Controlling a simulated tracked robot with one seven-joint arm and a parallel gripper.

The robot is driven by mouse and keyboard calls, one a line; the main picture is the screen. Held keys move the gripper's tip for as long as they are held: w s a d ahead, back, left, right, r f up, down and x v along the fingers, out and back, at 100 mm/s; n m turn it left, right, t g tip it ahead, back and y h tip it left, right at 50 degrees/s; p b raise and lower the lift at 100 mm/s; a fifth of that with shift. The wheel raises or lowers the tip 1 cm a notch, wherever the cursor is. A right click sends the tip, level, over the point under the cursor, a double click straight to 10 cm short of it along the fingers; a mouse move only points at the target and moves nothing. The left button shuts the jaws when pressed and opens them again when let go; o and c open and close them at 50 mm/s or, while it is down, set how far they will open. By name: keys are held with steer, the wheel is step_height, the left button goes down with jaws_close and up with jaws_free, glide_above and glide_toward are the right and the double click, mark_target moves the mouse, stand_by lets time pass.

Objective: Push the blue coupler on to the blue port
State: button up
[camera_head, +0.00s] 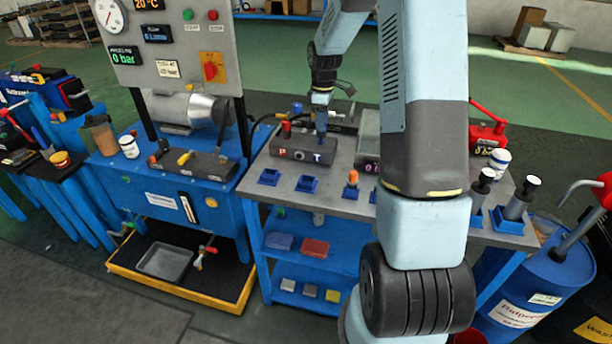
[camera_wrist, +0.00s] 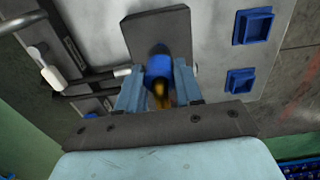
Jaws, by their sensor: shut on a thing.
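My gripper (camera_head: 321,97) is above the grey port block (camera_head: 300,152) and points down. It is shut on the blue coupler (camera_head: 321,124), which is upright over the block's right part, near the letter T. Whether the coupler touches the block or sits on a port cannot be told. In the wrist view the blue coupler (camera_wrist: 157,66) is between the fingers of my gripper (camera_wrist: 158,84), with a brass part below it in the picture. The dark block (camera_wrist: 158,30) is behind it. A red coupler (camera_head: 286,129) stands at the block's left. The blue port is hidden from view.
Blue square holders (camera_head: 270,177) line the bench's front edge; one bears an orange-topped piece (camera_head: 351,178). A second block (camera_head: 367,153) is to the right, partly behind my arm. A gauge panel (camera_head: 165,45) stands at the left, and a red hand pump (camera_head: 487,132) at the right.

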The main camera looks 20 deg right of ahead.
steer(key=shift+f, duration=0.8)
steer(key=o, duration=1.2)
steer(key=shift+r, duration=2.5)
steer(key=shift+r, duration=0.1)
